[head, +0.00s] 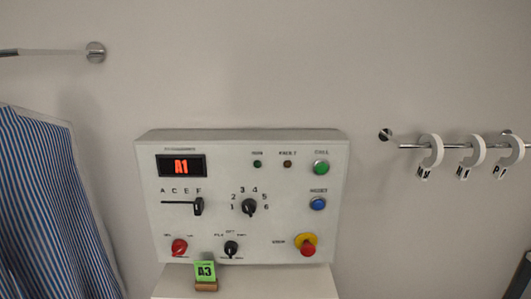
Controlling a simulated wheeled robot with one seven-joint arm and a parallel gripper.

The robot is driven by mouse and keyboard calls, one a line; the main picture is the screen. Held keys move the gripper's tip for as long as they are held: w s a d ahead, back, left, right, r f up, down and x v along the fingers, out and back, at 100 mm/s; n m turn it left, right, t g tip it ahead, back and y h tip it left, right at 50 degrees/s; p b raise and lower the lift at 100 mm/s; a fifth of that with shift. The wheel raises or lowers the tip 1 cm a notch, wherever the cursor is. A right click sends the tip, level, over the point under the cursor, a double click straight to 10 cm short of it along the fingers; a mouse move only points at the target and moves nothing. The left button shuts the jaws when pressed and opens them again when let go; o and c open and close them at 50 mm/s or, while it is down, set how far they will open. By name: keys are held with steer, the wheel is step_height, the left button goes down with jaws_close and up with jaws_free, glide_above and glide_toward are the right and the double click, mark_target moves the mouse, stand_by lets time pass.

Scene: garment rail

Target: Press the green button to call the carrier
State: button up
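The green button (321,167) is at the upper right of a pale control panel (285,220) on the wall, under a label that seems to read CALL. A small dark green lamp and a dark red lamp sit to its left. A blue button (317,203) is below the green one, and a red knob on a yellow base (306,245) is lower still. My gripper cannot be made out in the head view. No carrier can be identified.
A slider (198,206), a rotary dial (249,206), a red knob (179,247) and a black knob (231,248) are on the panel. A green A3 tag (205,271) stands on the ledge below. Striped cloth (45,200) hangs left; a rail (409,146) with white hooks is right.

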steer(key=shift+a, duration=0.15)
jaws_close()
stand_by(1.1)
